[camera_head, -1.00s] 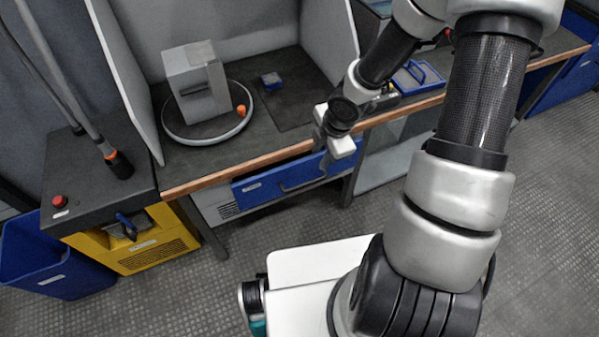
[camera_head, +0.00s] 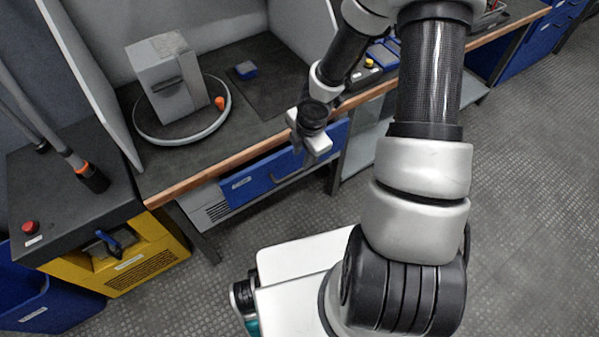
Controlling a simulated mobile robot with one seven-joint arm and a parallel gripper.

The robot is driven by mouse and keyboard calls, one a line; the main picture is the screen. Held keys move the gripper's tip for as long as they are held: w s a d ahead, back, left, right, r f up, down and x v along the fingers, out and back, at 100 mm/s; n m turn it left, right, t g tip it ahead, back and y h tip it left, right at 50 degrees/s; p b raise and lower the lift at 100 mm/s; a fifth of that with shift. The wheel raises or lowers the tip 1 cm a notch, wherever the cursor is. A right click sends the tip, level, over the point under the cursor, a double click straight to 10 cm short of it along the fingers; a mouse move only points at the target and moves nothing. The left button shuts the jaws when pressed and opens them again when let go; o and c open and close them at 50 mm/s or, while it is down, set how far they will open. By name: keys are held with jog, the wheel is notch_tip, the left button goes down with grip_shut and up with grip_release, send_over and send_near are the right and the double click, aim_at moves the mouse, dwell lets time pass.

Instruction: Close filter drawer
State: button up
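A blue drawer (camera_head: 262,182) with a pale label and a bar handle sits under the wooden front edge of the workbench. It is the likely filter drawer; its label is too small to read. How far it stands out from the bench is hard to tell. My gripper (camera_head: 318,152) is in front of the right part of the drawer front, just below the bench edge, and hides part of it. The fingers are small and partly hidden, so I cannot tell whether they are open, or whether they touch the drawer.
The workbench (camera_head: 150,187) carries a grey block on a round tray (camera_head: 142,132), an orange piece and a small blue block (camera_head: 246,70). A yellow unit (camera_head: 140,262) with a red button on top stands at left. A blue bin (camera_head: 50,300) is beside it. The floor at right is clear.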

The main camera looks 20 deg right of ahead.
aim_at(299, 170)
jog(key=f+b, duration=0.1)
jog(key=f, duration=0.1)
jog(key=w+f+b, duration=0.1)
jog(key=f, duration=0.2)
jog(key=f+b, duration=0.1)
jog(key=f, duration=0.1)
jog(key=shift+w+a+f+b, duration=0.2)
jog(key=shift+a+f+b, duration=0.05)
jog(key=shift+f+b, duration=0.1)
jog(key=shift+r, duration=0.1)
grip_shut()
